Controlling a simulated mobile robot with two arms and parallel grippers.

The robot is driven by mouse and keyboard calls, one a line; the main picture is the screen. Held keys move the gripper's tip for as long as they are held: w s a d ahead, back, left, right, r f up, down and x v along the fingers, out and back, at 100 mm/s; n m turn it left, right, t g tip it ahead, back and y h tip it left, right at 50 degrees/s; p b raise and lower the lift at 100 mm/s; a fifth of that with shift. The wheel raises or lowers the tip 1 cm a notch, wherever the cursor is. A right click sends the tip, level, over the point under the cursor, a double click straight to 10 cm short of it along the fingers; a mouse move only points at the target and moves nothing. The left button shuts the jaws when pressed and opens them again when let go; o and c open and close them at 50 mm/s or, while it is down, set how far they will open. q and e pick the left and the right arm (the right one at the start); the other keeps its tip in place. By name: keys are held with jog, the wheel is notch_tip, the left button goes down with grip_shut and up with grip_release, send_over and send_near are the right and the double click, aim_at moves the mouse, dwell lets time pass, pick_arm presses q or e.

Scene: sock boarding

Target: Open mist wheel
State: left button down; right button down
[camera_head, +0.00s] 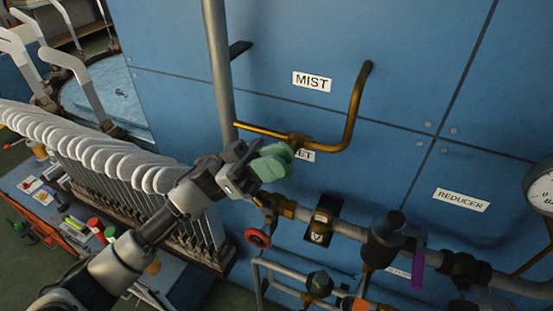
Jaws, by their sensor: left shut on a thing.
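The green mist wheel (274,168) sits on the brass pipework in front of the blue panel, below the MIST label (312,82). My left gripper (248,168) comes in from the lower left and is shut on the near left side of the green wheel. The gripper covers part of the wheel's left edge. My right gripper is out of view.
A brass pipe (353,110) bends up beside the MIST label. A red handwheel (257,238) hangs just below my left gripper. Grey pipes, a dark valve body (385,240) and a gauge (542,190) fill the lower right. A row of white sock forms (90,150) stands at left.

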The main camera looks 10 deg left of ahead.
pick_arm(q)
jog(key=c, duration=1.1)
grip_release()
jog(key=shift+o, duration=0.2)
